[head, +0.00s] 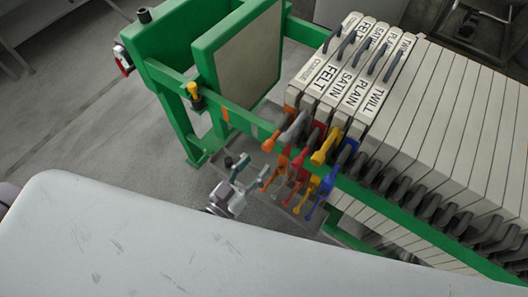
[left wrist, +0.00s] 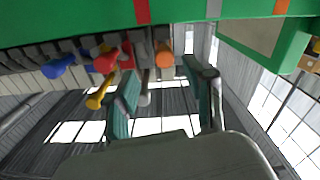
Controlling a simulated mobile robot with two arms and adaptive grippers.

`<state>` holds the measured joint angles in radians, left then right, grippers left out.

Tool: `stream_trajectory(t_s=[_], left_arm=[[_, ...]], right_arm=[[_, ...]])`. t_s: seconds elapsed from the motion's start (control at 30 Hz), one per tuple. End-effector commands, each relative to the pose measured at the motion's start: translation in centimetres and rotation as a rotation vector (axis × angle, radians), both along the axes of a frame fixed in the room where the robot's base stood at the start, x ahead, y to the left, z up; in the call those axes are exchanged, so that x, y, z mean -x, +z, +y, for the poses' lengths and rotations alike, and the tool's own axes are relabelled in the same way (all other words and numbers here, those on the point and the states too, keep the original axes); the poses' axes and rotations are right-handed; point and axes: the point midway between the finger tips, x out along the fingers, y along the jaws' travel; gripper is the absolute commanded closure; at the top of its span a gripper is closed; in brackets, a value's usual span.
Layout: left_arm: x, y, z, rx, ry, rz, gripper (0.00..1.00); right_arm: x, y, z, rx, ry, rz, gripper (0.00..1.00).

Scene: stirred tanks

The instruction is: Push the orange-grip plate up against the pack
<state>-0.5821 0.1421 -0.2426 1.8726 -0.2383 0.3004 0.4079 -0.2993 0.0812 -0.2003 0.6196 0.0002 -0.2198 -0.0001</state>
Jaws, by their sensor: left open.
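The orange-grip plate (head: 304,78) is the leftmost pale plate in the row, with its orange grip (head: 272,143) sticking out over the green rail. The pack (head: 455,125) of pale plates stands to its right; any gap between them is hard to make out. My left gripper (head: 253,172) is open, below and left of the orange grip in the head view. In the left wrist view, an orange grip (left wrist: 165,57) shows between the open fingers (left wrist: 168,82), apparently beyond them; contact cannot be told. My right gripper is not in view.
Neighbouring plates have grey, red, yellow (head: 326,146) and blue grips; more coloured handles hang below. The green rail (head: 240,118) runs along the plates. A green end plate (head: 240,60) stands left of the row, with open room between. A pale surface (head: 180,245) fills the foreground.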

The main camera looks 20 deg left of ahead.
Motion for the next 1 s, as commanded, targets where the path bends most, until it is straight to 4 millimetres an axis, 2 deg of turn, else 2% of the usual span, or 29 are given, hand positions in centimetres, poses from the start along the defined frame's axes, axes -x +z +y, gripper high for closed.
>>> stream_trajectory(t_s=[0.1,0.33,1.0], left_arm=[[2.4,-0.1,0.8,-0.001,-0.001,0.004,0.46],[4.8,0.0,1.7,0.0,-0.001,0.0,0.46],[5.1,-0.2,1.8,-0.003,0.0,0.004,0.46]], right_arm=[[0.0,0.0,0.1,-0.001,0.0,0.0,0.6],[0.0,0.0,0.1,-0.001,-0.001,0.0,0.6],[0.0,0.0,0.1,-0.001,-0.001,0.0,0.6]])
